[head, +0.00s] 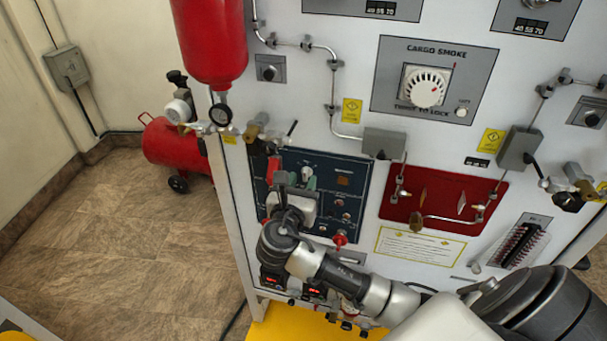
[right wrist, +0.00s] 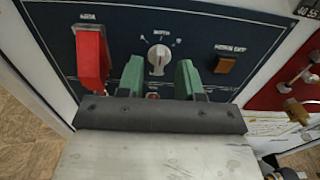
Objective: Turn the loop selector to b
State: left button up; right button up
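The loop selector looks to be the round white knob (right wrist: 159,57) on the dark blue panel (right wrist: 45,15). In the head view the knob (head: 307,173) shows just beyond my right gripper (head: 297,180). My right gripper's two green fingers (right wrist: 160,80) are apart, one on each side below the knob, with nothing between them. I cannot tell whether they touch the knob. My left gripper is not in view.
A red switch cover (right wrist: 91,55) is close left of the left finger. An amber square button (right wrist: 226,64) is to the right. In the head view a red plate (head: 440,195) with pipes and valves is right of the blue panel (head: 345,172).

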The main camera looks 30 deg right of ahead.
jog(key=shift+x, duration=0.8)
grip_shut()
jog(key=shift+m, duration=0.3)
jog(key=m, duration=0.4)
jog(key=shift+f+b, duration=0.1)
jog(key=shift+b, duration=0.3)
jog(key=m+b, duration=0.1)
jog(key=m, duration=0.3)
jog(key=shift+b, duration=0.3)
jog(key=shift+m, duration=0.4)
